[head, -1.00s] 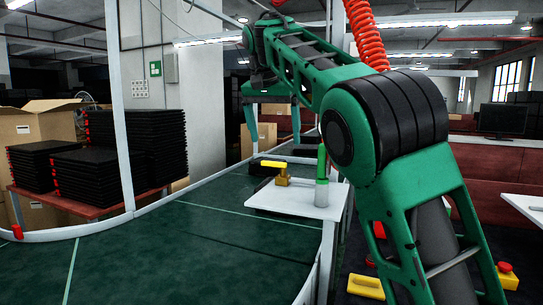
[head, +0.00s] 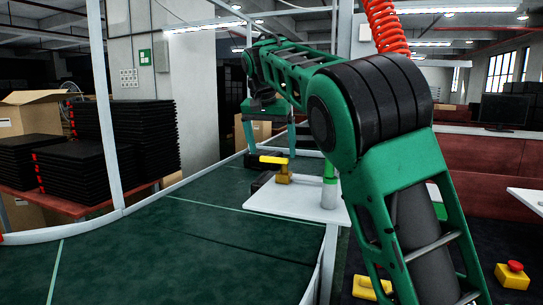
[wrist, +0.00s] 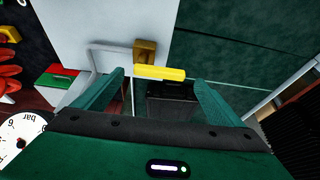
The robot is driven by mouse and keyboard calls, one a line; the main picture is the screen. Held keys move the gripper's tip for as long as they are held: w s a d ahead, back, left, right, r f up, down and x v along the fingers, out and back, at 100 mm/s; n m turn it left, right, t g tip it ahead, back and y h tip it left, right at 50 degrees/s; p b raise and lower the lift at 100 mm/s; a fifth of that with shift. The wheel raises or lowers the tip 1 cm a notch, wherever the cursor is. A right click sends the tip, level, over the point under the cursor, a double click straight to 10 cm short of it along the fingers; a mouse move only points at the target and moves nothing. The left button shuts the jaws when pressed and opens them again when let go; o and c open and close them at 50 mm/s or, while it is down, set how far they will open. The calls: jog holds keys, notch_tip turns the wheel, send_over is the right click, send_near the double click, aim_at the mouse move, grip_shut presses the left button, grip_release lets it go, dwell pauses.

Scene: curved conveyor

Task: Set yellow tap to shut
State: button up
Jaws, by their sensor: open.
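The yellow tap (head: 275,161) has a yellow bar handle lying level and pointing left in the head view, on a brass body (head: 283,178). It stands on a white plate (head: 305,208) beside the green conveyor. My gripper (head: 266,150) is open, its fingers pointing down just above and behind the tap in that picture. In the wrist view, the yellow handle (wrist: 160,73) lies across the gap between the open fingertips (wrist: 160,79), and the brass body (wrist: 146,50) is beyond it. I cannot tell whether a finger touches the handle; nothing is gripped.
A green-topped cylinder (head: 330,190) stands on the plate, right of the tap and near my arm. A white post (head: 105,110) rises at left. Stacked black trays (head: 135,140) stand behind the rail. A red button on a yellow box (head: 512,275) is at lower right.

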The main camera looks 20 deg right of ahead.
aim_at(274, 160)
jog(key=shift+x, duration=1.2)
